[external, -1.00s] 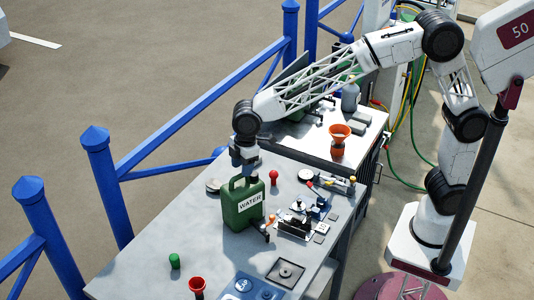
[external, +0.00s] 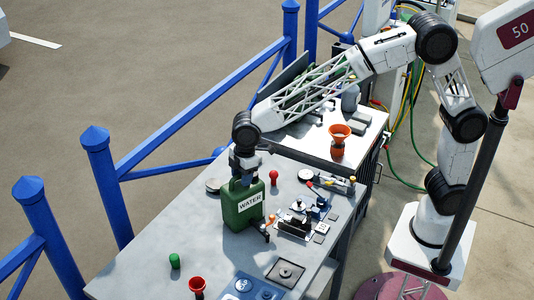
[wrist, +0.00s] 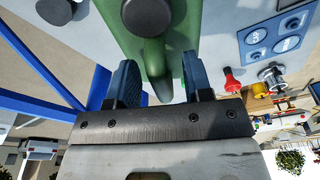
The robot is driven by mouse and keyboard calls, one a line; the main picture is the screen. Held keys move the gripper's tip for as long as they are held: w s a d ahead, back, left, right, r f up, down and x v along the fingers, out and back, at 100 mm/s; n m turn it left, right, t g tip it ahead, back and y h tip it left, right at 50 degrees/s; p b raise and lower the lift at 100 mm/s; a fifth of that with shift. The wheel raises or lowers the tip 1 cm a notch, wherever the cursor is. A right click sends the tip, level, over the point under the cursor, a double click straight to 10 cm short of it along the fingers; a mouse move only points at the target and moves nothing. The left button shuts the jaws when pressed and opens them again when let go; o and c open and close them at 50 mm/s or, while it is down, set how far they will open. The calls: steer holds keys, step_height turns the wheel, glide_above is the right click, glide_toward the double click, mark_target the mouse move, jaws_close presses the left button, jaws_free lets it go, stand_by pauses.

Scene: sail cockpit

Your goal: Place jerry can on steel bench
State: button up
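A green jerry can (external: 242,208) with a white WATER label stands upright on the grey steel bench (external: 135,268). My gripper (external: 244,179) is lowered over the can's top. In the wrist view, the can's green handle (wrist: 156,60) lies between the two blue fingers of my gripper (wrist: 158,85). The fingers are open, with a small gap visible on each side of the handle. The fingertips are partly hidden behind the can's top in the external view.
An orange funnel (external: 340,139) is farther back. Blue railings (external: 190,110) run along the left. The bench's left front is mostly clear.

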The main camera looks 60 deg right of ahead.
jaws_close()
steer(key=shift+r, duration=0.15)
stand_by(1.0)
